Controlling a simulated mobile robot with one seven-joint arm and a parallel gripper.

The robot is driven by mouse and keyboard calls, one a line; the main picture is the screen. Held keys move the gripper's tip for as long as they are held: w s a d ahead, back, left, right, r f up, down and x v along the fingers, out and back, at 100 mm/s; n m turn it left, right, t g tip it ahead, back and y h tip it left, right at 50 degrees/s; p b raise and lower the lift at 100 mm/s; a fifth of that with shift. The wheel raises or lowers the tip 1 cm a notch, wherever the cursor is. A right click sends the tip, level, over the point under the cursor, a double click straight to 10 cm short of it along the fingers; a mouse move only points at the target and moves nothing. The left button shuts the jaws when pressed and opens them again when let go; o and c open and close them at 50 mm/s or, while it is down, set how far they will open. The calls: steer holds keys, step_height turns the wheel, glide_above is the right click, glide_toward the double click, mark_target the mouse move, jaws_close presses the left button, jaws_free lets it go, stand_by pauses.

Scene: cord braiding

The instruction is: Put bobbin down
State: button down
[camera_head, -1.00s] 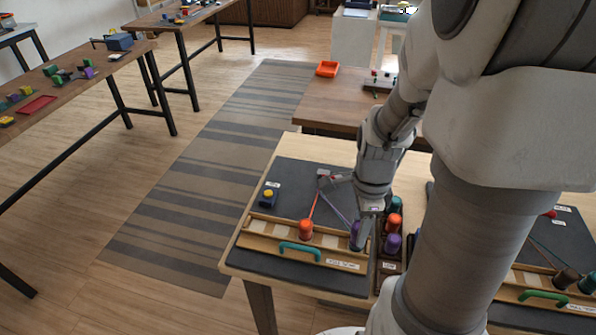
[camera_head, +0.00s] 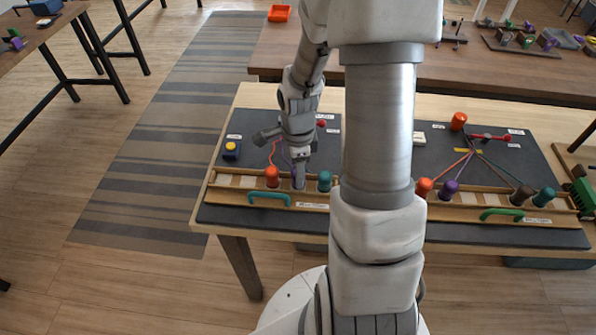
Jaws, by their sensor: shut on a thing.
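My gripper (camera_head: 299,183) is at the wooden rack (camera_head: 225,193) on the left braiding board. It is shut on a purple bobbin (camera_head: 293,184), mostly hidden behind the fingers. An orange bobbin (camera_head: 272,177) stands upright in the rack just left of the gripper. A teal bobbin (camera_head: 324,181) stands to its right. Orange and purple cords run back from the rack towards a partly hidden red-ended piece (camera_head: 321,123). Whether the purple bobbin touches the rack cannot be told.
A teal handle (camera_head: 269,197) is at the rack's front. My arm hides the board's right side. Another board (camera_head: 439,143) to the right holds several bobbins and a green handle (camera_head: 502,213).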

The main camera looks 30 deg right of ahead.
steer(key=shift+f+b, duration=0.35)
steer(key=shift+b, duration=0.05)
steer(key=shift+c, duration=2.2)
jaws_free()
steer(key=shift+r, duration=0.1)
steer(key=shift+r+p, duration=0.5)
steer(key=shift+p, duration=0.1)
step_height(320, 180, up, 12)
steer(key=p, duration=0.1)
steer(key=shift+f, duration=0.2)
